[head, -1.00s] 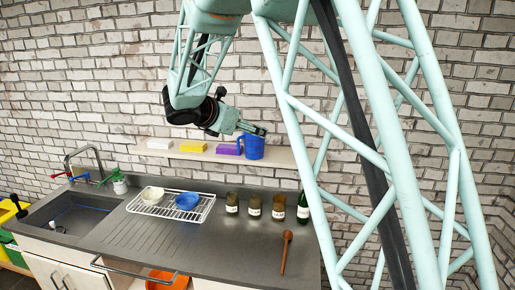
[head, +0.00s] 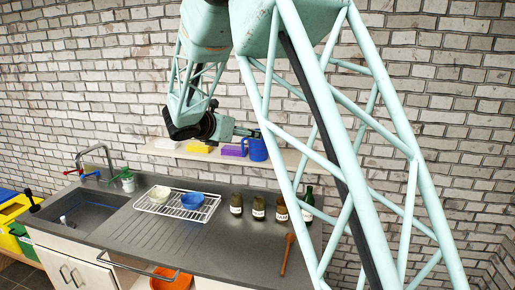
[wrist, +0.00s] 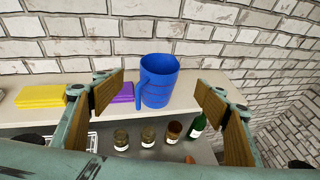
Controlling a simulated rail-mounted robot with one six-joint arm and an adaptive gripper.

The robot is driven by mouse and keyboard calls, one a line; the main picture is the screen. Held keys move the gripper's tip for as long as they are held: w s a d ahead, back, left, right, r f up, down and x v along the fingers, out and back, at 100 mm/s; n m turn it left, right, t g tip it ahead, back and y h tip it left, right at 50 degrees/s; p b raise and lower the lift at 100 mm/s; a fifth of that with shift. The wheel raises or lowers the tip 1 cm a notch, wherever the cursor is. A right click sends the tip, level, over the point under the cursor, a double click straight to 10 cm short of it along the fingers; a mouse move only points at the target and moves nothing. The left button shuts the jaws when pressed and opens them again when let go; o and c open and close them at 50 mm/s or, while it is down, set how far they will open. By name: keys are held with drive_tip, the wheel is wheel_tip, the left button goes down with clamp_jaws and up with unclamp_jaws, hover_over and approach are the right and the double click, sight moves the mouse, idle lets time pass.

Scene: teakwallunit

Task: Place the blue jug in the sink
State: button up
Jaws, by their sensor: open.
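The blue jug (head: 257,150) stands upright on the wall shelf, with its handle on its left side. In the wrist view the jug (wrist: 160,82) sits ahead of my gripper (wrist: 162,95), between the two wood-faced fingers in the picture. My gripper is open and empty. In the head view my gripper (head: 246,132) is at shelf height, close to the jug; the exact gap cannot be told. The sink (head: 75,213) is a dark basin at the left of the grey counter.
On the shelf (head: 300,160), a purple block (head: 233,151) is just left of the jug; a yellow one (head: 198,148) is further left. Below are jars (head: 258,208), a green bottle (head: 308,203), a wooden spoon (head: 287,254) and a rack (head: 150,206) with bowls.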

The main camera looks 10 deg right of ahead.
hover_over(255, 146)
drive_tip(key=shift+s+a+f, duration=0.1)
drive_tip(key=shift+a+f, duration=0.15)
drive_tip(key=shift+f, duration=0.55)
drive_tip(key=shift+a+f, duration=0.2)
drive_tip(key=shift+f, duration=0.55)
drive_tip(key=p+x, duration=0.1)
drive_tip(key=x, duration=0.4)
drive_tip(key=c, duration=1.2)
drive_tip(key=shift+r, duration=0.1)
